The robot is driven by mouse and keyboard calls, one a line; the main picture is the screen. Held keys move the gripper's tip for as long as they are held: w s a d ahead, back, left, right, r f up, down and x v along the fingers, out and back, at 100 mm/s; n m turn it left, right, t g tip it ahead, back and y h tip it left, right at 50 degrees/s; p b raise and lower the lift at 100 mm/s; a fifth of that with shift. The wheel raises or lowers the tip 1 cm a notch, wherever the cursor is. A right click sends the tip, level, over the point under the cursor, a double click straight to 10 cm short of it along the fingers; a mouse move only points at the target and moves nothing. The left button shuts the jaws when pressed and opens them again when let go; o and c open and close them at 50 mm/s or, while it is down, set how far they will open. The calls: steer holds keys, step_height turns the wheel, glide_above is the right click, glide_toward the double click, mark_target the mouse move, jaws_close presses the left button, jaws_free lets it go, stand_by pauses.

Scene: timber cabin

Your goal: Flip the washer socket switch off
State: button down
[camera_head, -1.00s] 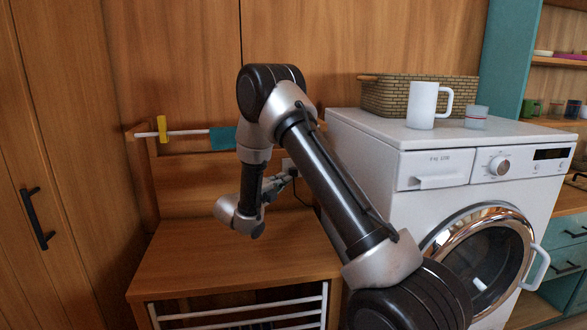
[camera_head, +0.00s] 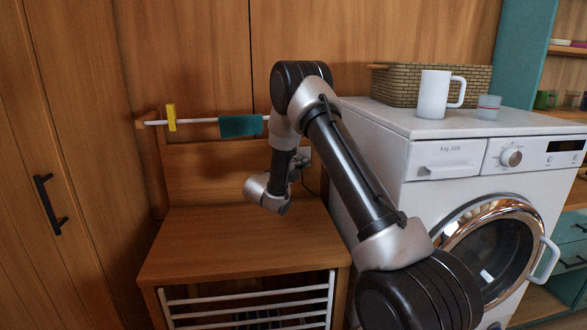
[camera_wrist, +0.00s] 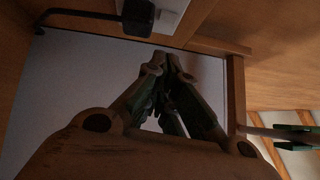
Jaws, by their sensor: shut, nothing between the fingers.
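A white wall socket (camera_head: 305,154) shows in the head view behind my gripper, low on the wooden wall just left of the washer. In the wrist view the socket (camera_wrist: 174,10) is at the top edge, cut off by the frame, with a black plug (camera_wrist: 138,17) in it. Its switch is too small and dark to make out. My gripper (camera_head: 298,166) is close to the socket in the head view. In the wrist view my gripper (camera_wrist: 168,62) has its fingertips together and empty, below the plug and socket in the picture. Contact cannot be told.
The white washer (camera_head: 444,187) stands right of the socket, carrying a wicker basket (camera_head: 398,87), a white mug (camera_head: 434,95) and a small cup (camera_head: 488,107). A wooden bench (camera_head: 235,245) lies below my arm. A rail (camera_head: 195,121) holds a yellow peg and teal cloth.

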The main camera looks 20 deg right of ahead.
mark_target(301, 152)
steer(key=w, duration=0.1)
steer(key=w+d, duration=0.1)
steer(key=w, duration=0.1)
steer(key=w+d, duration=0.1)
steer(key=shift+w+d+r, duration=0.2)
steer(key=shift+w+r, duration=0.1)
